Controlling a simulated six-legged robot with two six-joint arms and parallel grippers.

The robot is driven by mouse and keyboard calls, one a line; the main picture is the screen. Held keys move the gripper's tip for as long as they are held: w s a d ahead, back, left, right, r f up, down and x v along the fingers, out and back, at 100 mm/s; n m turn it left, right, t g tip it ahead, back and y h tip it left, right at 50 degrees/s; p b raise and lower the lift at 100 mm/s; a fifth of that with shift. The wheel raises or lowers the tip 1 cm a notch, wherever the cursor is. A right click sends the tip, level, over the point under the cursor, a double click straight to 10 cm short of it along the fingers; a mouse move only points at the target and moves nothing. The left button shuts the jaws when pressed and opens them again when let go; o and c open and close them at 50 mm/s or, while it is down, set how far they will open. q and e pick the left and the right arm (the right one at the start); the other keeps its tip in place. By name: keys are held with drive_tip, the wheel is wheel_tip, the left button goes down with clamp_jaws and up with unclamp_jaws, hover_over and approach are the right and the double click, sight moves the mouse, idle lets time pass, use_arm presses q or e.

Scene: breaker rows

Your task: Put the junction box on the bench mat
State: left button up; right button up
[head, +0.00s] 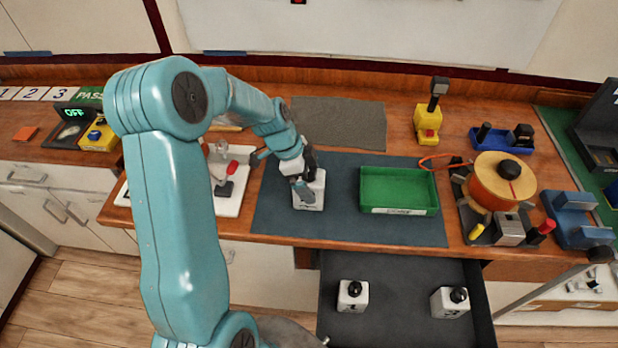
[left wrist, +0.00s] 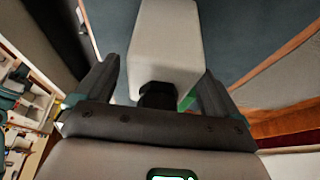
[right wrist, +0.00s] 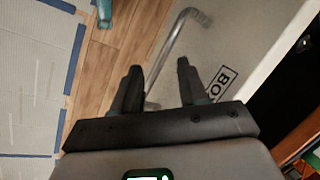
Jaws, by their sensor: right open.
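A white box with a black knob (head: 311,196), the likely junction box, appears to sit on the dark blue-grey bench mat (head: 275,205), left of the green tray. My left gripper (head: 305,180) is over it. In the left wrist view the white box (left wrist: 168,45) is beyond the fingers, and its black knob lies between my left gripper's fingers (left wrist: 158,88), with gaps on both sides, so the jaws are open. My right gripper (right wrist: 158,85) is open and empty above the floor by a pale cabinet front; it is out of the head view.
A green tray (head: 399,168) sits on the mat. An open drawer (head: 400,325) below the bench edge holds two similar white boxes (head: 353,296) (head: 450,302). An orange round device (head: 490,190) is on the right. A grey cloth (head: 340,122) lies behind the mat.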

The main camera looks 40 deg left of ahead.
use_arm(q)
drive_tip(key=shift+r, duration=0.2)
drive_tip(key=p+v, duration=0.4)
drive_tip(key=v, duration=0.8)
drive_tip(key=shift+w, duration=0.1)
drive_tip(key=shift+d, duration=0.1)
